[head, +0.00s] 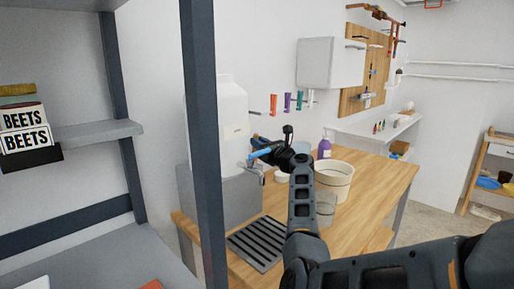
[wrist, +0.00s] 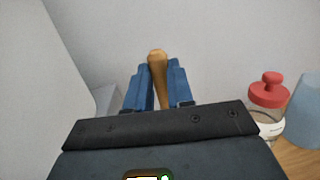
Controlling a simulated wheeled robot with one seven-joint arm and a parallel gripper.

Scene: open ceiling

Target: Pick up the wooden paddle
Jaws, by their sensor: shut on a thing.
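In the wrist view a tan wooden piece, the wooden paddle (wrist: 157,62), stands between the two blue fingers of my gripper (wrist: 157,85). The fingers are shut on it, one on each side, and its rounded end sticks out past them. The rest of the paddle is hidden behind the gripper body. In the head view my gripper (head: 262,154) is over the back of the wooden table, close to the white dispenser. The paddle cannot be made out clearly there.
The wooden table (head: 385,185) holds a cream bucket (head: 336,178), a purple bottle (head: 324,149) and a dark drain grate (head: 262,243). The white dispenser (head: 232,125) stands left of my gripper. A red-capped jar (wrist: 268,100) is at right in the wrist view. A dark shelf post (head: 203,150) rises in front.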

